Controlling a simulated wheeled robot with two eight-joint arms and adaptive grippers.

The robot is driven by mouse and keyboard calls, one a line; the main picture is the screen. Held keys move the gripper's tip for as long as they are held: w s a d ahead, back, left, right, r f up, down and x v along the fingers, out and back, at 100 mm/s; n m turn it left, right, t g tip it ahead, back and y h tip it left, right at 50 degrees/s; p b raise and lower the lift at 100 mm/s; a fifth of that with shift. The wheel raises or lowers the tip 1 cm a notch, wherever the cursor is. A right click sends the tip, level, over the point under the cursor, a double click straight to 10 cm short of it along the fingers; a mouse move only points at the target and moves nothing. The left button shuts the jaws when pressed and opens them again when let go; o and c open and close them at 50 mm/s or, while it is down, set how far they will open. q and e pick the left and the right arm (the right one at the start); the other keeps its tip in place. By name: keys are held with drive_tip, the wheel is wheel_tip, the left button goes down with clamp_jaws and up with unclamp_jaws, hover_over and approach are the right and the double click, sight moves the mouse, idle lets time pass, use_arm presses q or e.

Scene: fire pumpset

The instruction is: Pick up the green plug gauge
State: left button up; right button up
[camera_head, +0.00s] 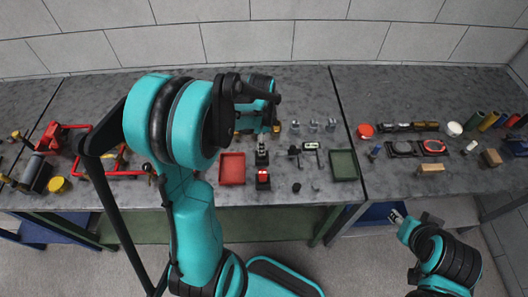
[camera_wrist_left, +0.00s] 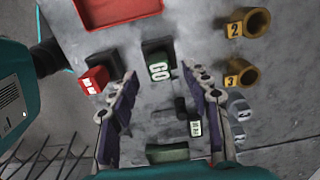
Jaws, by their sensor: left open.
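The green plug gauge (camera_wrist_left: 159,70), marked GO, stands in a dark holder on the grey bench in the left wrist view. In the head view its dark holder (camera_head: 262,157) is right of the red tray. My left gripper (camera_wrist_left: 168,84) is open and empty. Its fingers are on either side of the gauge in the picture; I cannot tell how far above it they are. In the head view the left gripper (camera_head: 268,112) hangs over the bench behind the gauge. My right gripper (camera_head: 397,216) is low in front of the bench, too small to read.
A red gauge (camera_wrist_left: 93,80) stands beside the green one. A red tray (camera_head: 232,169) is to the left and a green tray (camera_head: 344,165) to the right. Brass rings (camera_wrist_left: 248,22) and small metal parts (camera_head: 312,126) lie nearby. A small dark tool (camera_wrist_left: 183,110) is between the fingers in the wrist picture.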

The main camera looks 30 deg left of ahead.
use_arm(q)
wheel_tip(320, 180, down, 4)
drive_tip(key=shift+f+b, duration=0.25)
drive_tip(key=shift+b, duration=0.35)
clamp_jaws()
drive_tip(key=shift+r, duration=0.1)
wheel_tip(320, 180, up, 4)
drive_tip(key=shift+p, duration=0.8)
drive_tip(key=w+d+r+p, duration=0.1)
drive_tip(key=d+r, duration=0.2)
drive_tip(key=d, duration=0.2)
drive_tip(key=d+r+p, duration=0.1)
drive_tip(key=d+r, duration=0.3)
drive_tip(key=d, duration=0.2)
drive_tip(key=w+a+f+p, duration=0.1)
drive_tip(key=w+a, duration=0.4)
drive_tip(key=a, duration=0.5)
drive_tip(key=w+a+f+p, duration=0.1)
drive_tip(key=w+a+p, duration=0.3)
drive_tip(key=a, duration=0.6)
drive_tip(key=shift+w+a+f+p, duration=0.2)
drive_tip(key=shift+w+a+p, duration=0.15)
drive_tip(key=shift+w, duration=0.25)
